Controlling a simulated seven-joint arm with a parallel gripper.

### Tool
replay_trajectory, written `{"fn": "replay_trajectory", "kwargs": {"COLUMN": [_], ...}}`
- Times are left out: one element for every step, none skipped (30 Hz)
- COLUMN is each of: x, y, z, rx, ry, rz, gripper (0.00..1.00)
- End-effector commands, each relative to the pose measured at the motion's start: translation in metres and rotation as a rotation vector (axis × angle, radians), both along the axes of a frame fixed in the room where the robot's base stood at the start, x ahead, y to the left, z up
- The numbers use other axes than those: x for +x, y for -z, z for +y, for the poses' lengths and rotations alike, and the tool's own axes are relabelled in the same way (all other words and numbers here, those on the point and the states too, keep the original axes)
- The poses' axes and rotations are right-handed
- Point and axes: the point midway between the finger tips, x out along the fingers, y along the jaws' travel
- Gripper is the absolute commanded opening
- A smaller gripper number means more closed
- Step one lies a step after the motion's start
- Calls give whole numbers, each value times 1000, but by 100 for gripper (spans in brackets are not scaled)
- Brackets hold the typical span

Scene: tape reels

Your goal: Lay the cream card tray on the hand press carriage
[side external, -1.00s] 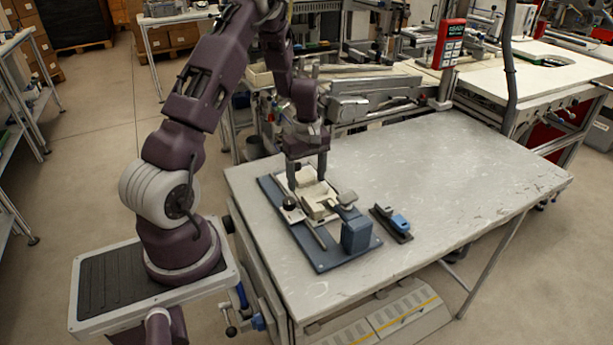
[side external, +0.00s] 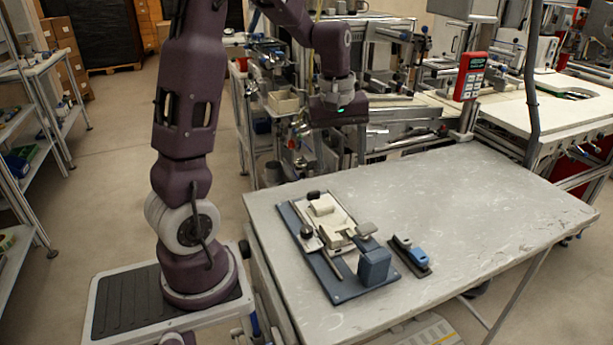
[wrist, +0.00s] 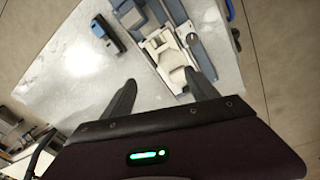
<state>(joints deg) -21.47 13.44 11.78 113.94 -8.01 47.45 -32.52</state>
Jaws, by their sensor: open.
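The cream card tray (side external: 327,209) lies on the carriage of the hand press, at the back end of its blue base plate (side external: 341,288). Its raised blocks face up, and I cannot tell how exactly it is seated. The tray also shows in the wrist view (wrist: 173,55), beyond my fingers. My gripper (side external: 344,151) is above the table, behind and to the right of the press, well clear of the tray. In the wrist view my gripper (wrist: 160,88) has its two fingers spread apart with nothing between them.
A blue block (side external: 375,265) stands at the press's front end. A dark stapler-like tool with a blue part (side external: 411,254) lies on the table just right of the press. The table's right side (side external: 500,210) is clear.

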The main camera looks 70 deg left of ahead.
Motion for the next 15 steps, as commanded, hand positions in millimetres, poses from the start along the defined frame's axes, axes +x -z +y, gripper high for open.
{"fn": "replay_trajectory", "kwargs": {"x": [-13,-24,-43,-58,-74,-95,-110,-124,-141,-151,-159,-167,-172,-175,-177], "y": [-29,-43,-58,-67,-74,-80,-82,-83,-82,-81,-79,-78,-77,-76,-75], "z": [-36,-56,-82,-100,-116,-133,-144,-152,-161,-165,-168,-171,-173,-174,-174], "rx": [24,43,71,97,124,164,195,226,262,288,309,332,346,354,361], "ry": [156,257,395,498,598,724,812,889,979,1035,1079,1127,1153,1169,1184], "rz": [-58,-89,-127,-156,-182,-217,-238,-258,-279,-292,-302,-312,-318,-321,-324], "gripper": [68,68,68,68,68,68,68,68,68,68,68,68,68,68,68]}}
